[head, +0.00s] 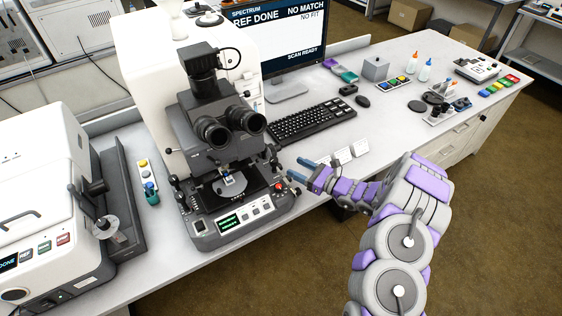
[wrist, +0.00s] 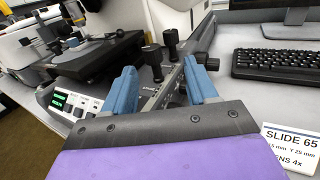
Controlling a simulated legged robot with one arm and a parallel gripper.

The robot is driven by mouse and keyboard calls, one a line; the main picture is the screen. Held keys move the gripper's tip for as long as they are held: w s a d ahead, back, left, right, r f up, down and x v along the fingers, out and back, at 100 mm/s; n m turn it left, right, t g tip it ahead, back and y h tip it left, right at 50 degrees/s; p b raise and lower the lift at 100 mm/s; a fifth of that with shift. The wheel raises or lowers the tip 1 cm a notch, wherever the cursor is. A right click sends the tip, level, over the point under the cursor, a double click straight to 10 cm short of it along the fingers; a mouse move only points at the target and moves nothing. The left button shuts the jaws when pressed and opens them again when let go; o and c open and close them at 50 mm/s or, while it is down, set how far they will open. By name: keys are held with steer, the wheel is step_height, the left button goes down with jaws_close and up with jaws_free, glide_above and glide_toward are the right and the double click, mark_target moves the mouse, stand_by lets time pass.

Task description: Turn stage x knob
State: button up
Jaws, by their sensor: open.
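The microscope (head: 215,120) stands on the white bench, with a black stage (head: 222,187) below its eyepieces. Black knobs sit on its right side, near the stage. In the wrist view two of them show upright, a taller one (wrist: 171,42) and a shorter one (wrist: 152,56). I cannot tell which is the stage x knob. My gripper (head: 298,169) is open and empty, just right of the microscope's knobs. In the wrist view my gripper (wrist: 158,68) has its blue fingertips spread, with the shorter knob showing between and beyond them. No contact is visible.
A red button (head: 278,186) and a green display (head: 229,223) are on the microscope's front base. The keyboard (head: 312,122) and white cards (head: 343,155) lie to the right. A white instrument (head: 40,200) stands at the left.

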mark_target(274, 159)
steer(key=shift+g, duration=0.3)
steer(key=x, duration=0.3)
steer(key=s+x, duration=0.1)
steer(key=x, duration=0.2)
steer(key=s+a+b+x, duration=0.1)
steer(key=x, duration=0.3)
steer(key=shift+f, duration=0.3)
steer(key=shift+w+a, duration=0.2)
steer(key=shift+a, duration=0.05)
steer(key=shift+w+d+r, duration=0.1)
steer(key=shift+w+d, duration=0.05)
steer(key=shift+d, duration=0.15)
steer(key=shift+w+d+r, duration=0.1)
steer(key=shift+d+r, duration=0.1)
steer(key=shift+d, duration=0.85)
steer(key=a, duration=0.3)
steer(key=shift+f, duration=0.2)
steer(key=c, duration=0.4)
steer(key=shift+c, duration=1)
steer(key=shift+d, duration=0.85)
steer(key=c, duration=0.3)
steer(key=shift+r, duration=0.1)
steer(key=shift+c, duration=0.2)
